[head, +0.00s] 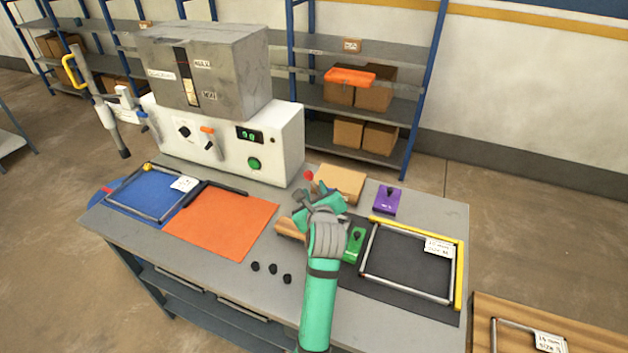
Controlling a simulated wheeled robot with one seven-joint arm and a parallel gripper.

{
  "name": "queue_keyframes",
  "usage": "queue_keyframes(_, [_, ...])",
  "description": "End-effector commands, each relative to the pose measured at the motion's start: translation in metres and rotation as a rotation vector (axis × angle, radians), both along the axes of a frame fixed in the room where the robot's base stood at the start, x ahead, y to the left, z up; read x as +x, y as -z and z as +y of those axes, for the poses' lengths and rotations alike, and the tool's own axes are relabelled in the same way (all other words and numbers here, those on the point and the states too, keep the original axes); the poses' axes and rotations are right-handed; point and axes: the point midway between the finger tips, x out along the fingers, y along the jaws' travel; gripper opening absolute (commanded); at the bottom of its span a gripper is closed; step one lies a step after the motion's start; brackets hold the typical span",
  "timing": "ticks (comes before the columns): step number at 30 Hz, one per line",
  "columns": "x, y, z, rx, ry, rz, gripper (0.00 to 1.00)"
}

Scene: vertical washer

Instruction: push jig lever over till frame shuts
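My gripper (317,198), teal and grey, is over the middle right of the table, seen from behind. Whether its fingers are open or shut does not show clearly. A red ball knob (308,175), perhaps the lever's end, shows just beyond the fingers; contact cannot be told. Wooden blocks lie by it, one behind the gripper (341,183) and one partly hidden at its left (289,229). To the right, a metal frame (367,249) with a white label lies on a black mat (403,262), beside a yellow angled bar (460,278). Whether its corners are closed is too small to tell.
A green block (353,245) and a purple block (386,201) with black knobs stand near my gripper. A white machine (285,145) stands at the back left. An orange mat (222,225) and a blue mat (133,207) with another frame lie left. Several black knobs lie in front.

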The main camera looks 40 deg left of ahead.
Motion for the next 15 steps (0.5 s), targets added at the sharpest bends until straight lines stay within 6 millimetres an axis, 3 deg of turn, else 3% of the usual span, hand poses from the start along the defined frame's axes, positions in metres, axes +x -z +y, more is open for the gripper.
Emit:
queue_keyframes(6, [0.029, 0.014, 0.024, 0.0, 0.001, 0.001, 0.32])
queue_keyframes(15, [0.052, 0.025, 0.044, 0.0, 0.002, -0.001, 0.32])
